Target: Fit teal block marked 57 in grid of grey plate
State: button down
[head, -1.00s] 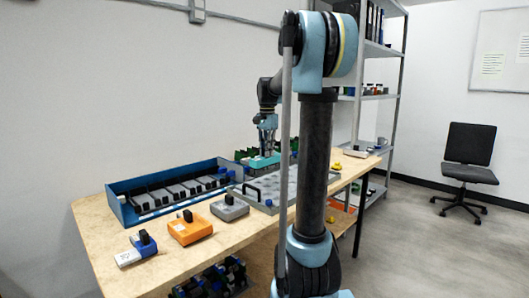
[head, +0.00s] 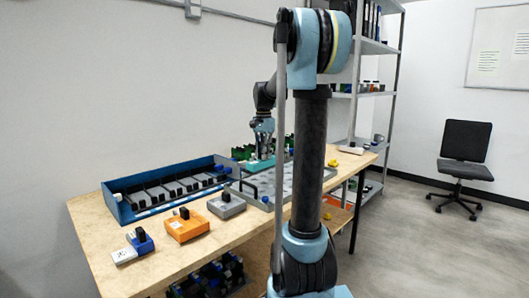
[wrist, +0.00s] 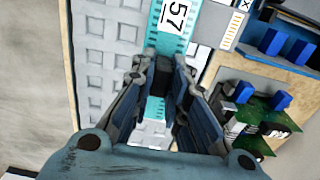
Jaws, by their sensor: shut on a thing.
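The teal block marked 57 (wrist: 172,20) is between the fingers of my gripper (wrist: 165,70) in the wrist view, with its label at the top. My gripper (head: 262,150) is shut on it, and the fingers hide part of the block. In the head view the teal block (head: 260,165) is at the back of the grey plate (head: 268,183). The grey plate (wrist: 97,75) shows its grid of square recesses in the wrist view, left of and under the block. I cannot tell whether the block touches the plate.
Green circuit boards with blue parts (wrist: 262,112) lie close to the right of my gripper. A blue rack (head: 120,207) stands left of the plate. A grey block (head: 226,206), an orange block (head: 187,228) and a blue-white block (head: 134,248) sit along the front.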

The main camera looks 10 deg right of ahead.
aim_at(264, 167)
jog(key=shift+f, duration=3.5)
jog(key=shift+s+f, duration=0.1)
jog(key=shift+f, duration=0.15)
jog(key=c, duration=1.5)
grip_release()
jog(key=shift+o, duration=0.3)
jog(key=shift+s+r, duration=0.1)
jog(key=shift+r, duration=1.95)
